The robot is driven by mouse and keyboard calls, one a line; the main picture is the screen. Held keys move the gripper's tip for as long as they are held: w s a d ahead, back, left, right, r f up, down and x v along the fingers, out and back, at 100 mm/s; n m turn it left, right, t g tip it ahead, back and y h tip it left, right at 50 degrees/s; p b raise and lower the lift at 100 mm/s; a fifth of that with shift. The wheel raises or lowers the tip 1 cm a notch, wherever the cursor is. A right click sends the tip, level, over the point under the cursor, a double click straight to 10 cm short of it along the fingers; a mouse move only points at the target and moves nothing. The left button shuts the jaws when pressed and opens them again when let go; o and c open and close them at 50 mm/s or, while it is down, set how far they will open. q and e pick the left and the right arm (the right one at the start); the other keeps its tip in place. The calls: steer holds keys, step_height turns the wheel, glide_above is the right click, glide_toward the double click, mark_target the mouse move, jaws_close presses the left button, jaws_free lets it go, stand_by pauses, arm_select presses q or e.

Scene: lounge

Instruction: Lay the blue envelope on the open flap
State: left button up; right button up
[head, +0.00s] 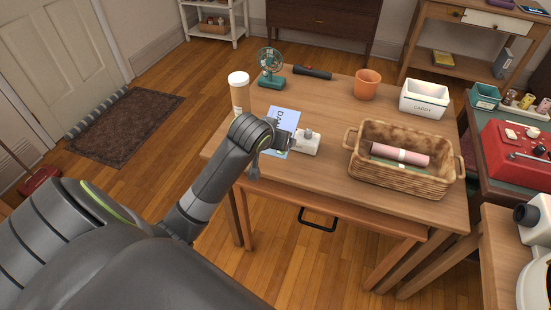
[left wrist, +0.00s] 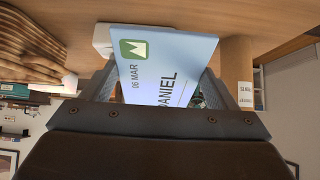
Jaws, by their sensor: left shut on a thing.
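The blue envelope (head: 284,121) is pale blue and carries a printed name. It stands out from my left gripper (head: 287,143) over the left part of the wooden table. In the left wrist view, the envelope (left wrist: 165,70) sits between the two fingers of my left gripper (left wrist: 155,95), with a green stamp and the text "06 MAR" and "DANIEL". The gripper is shut on it. A wooden front panel (head: 335,208) with a black handle shows below the tabletop's front edge; I cannot tell whether this is the open flap. My right gripper is not in view.
On the table (head: 328,174) are a wicker basket (head: 402,182), a white caddy (head: 424,98), an orange cup (head: 367,84), a green fan (head: 270,68), a white-lidded jar (head: 239,94) and a small white object (head: 306,144) beside my gripper. A red case (head: 515,152) stands right.

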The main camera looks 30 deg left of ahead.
arm_select(q)
steer(key=shift+f+b, duration=0.6)
steer(key=shift+f, duration=2.6)
steer(key=o, duration=0.9)
steer(key=shift+f, duration=0.15)
